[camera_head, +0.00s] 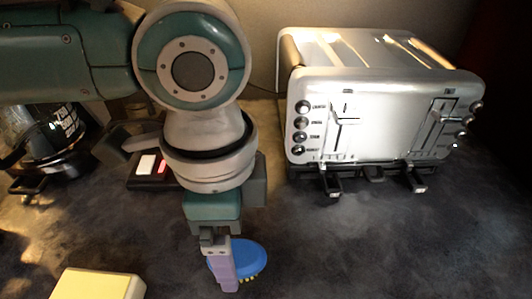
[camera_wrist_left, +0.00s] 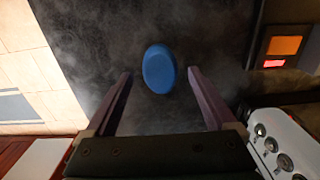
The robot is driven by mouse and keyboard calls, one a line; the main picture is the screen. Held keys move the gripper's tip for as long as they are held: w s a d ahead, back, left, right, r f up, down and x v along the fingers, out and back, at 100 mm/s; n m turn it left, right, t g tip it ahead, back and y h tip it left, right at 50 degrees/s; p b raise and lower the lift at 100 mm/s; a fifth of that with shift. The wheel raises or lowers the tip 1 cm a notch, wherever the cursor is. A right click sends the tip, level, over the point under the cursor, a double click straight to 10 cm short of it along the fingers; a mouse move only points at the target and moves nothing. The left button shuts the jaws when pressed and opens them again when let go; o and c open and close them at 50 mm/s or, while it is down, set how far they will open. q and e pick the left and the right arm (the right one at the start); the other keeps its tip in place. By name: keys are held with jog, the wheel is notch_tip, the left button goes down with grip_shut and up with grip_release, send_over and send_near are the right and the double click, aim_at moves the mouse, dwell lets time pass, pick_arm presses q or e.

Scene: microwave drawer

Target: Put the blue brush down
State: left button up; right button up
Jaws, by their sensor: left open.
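The blue brush (camera_head: 250,257) has an oval blue back, and yellow bristles show along its lower edge. It appears to rest bristles down on the dark countertop (camera_head: 350,240). My left gripper (camera_head: 228,283) points down just in front of the brush and hides its left part in the head view. In the left wrist view the brush (camera_wrist_left: 159,68) shows between the tips of the two open fingers, with a gap on each side. The height of the fingers over the counter is hard to tell. My right gripper is not in view.
A small black device (camera_head: 150,175) with a white and red panel is behind my left arm. A glass jug (camera_head: 45,140) is at the left, and a pale yellow block (camera_head: 98,285) at the front left.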

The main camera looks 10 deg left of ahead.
pick_arm(q)
notch_tip(320, 180, up, 9)
jog(key=s+d+f+n+t+h, duration=0.1)
jog(key=s+d+f+n+h, duration=0.1)
jog(key=s+d+h, duration=0.45)
jog(key=s+a+f+n+t+y, duration=0.1)
jog(key=s+a+n+y, duration=0.1)
jog(key=a, duration=0.3)
jog(key=s+a+f+n+y, duration=0.1)
jog(key=a+n+y, duration=0.1)
jog(key=a+n, duration=0.3)
jog(key=s+a+f+n+t+y, duration=0.1)
jog(key=s+a+f+n+y, duration=0.1)
jog(key=a, duration=0.3)
jog(key=shift+s+a+f+n+t+p, duration=0.1)
jog(key=shift+s+a+n+t+p, duration=0.25)
jog(key=shift+n, duration=0.55)
